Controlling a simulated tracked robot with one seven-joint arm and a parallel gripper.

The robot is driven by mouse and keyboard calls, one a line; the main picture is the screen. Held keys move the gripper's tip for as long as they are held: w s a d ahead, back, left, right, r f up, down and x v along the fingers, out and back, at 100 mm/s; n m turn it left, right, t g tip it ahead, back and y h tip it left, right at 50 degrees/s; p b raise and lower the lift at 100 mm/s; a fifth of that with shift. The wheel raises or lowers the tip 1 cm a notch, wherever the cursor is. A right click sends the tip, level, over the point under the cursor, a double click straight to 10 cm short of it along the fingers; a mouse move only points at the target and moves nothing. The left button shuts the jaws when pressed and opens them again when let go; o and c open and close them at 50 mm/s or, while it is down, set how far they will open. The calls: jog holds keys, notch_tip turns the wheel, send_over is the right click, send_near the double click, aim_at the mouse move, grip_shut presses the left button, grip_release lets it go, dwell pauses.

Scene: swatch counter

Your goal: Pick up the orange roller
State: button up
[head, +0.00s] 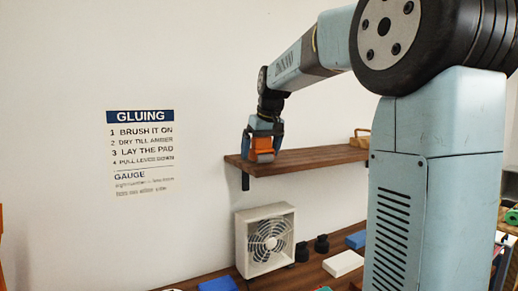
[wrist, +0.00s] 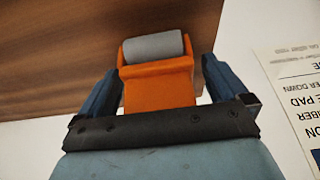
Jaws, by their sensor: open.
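The orange roller (head: 265,144) has an orange body and a grey cylinder. It is at the left end of the wooden wall shelf in the head view. In the wrist view the roller (wrist: 160,82) sits between the two blue fingers, its grey cylinder beyond the fingertips. My gripper (head: 263,148) is open around it; the wrist view also shows the gripper (wrist: 160,75), with a narrow pale gap beside the right finger. I cannot tell whether the left finger touches the roller. The roller's near end is hidden behind the dark gripper edge.
The shelf (head: 310,158) holds a tan wooden item (head: 360,139) at its right end. Below, a white fan (head: 265,241), dark knobs (head: 321,243) and a white block (head: 343,263) stand on the counter. A gluing sign (head: 141,150) is on the wall at left.

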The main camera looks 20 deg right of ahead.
jog(key=shift+c, duration=0.5)
jog(key=c, duration=1.2)
jog(key=shift+o, duration=0.2)
jog(key=shift+r, duration=0.65)
jog(key=s+r, duration=1.1)
jog(key=s, duration=0.3)
jog(key=shift+r, duration=0.4)
